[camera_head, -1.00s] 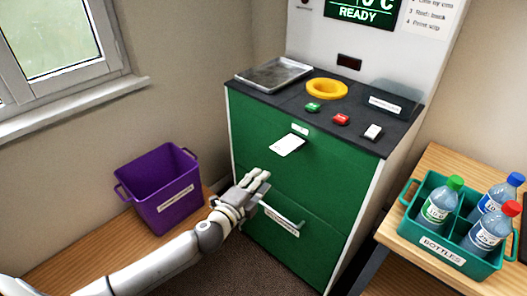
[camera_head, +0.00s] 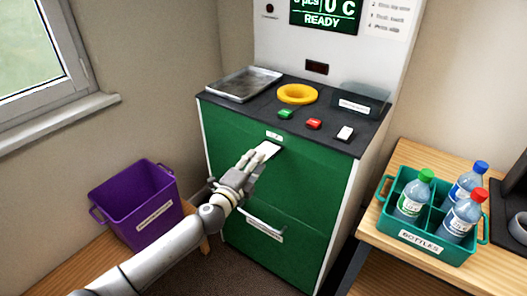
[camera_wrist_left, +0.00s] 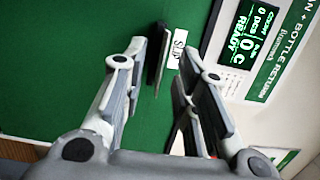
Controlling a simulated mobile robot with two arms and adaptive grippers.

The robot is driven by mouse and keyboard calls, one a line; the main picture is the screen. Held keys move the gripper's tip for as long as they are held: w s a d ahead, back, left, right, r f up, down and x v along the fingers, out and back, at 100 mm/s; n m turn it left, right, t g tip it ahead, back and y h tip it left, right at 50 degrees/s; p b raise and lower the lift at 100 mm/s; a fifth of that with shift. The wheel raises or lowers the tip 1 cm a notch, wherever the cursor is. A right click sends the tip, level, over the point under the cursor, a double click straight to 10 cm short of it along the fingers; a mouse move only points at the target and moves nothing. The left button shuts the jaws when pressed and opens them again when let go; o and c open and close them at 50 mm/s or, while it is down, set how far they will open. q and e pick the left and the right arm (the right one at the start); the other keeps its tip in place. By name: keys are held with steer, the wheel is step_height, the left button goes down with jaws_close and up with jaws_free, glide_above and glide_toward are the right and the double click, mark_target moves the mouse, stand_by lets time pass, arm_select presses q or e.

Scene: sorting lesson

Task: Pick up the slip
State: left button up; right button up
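The white slip (camera_head: 268,149) sticks out of the green front of the machine, just below a small label. My left gripper (camera_head: 250,160) is at the near left of the slip, its fingertips close to it and overlapping its lower end in the head view. In the left wrist view my left gripper (camera_wrist_left: 160,62) has its fingers apart, with the SLIP label (camera_wrist_left: 178,48) and a dark slot beyond them. The slip seems nearly edge-on there, so I cannot tell whether a finger touches it. My right gripper is not in view.
A handle (camera_head: 264,226) juts from the lower green panel below my left gripper. A purple crate (camera_head: 112,196) stands left on a wooden bench. A teal bottle crate (camera_head: 456,257) stands right on a wooden table. The machine's top holds a metal tray (camera_head: 243,83) and a yellow ring (camera_head: 297,94).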

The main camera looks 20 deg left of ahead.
arm_select(q)
steer(key=shift+w+d, duration=0.15)
steer(key=shift+w, duration=0.75)
steer(key=c, duration=0.6)
jaws_close()
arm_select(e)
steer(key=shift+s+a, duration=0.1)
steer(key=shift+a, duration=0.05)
arm_select(q)
steer(key=shift+r, duration=0.15)
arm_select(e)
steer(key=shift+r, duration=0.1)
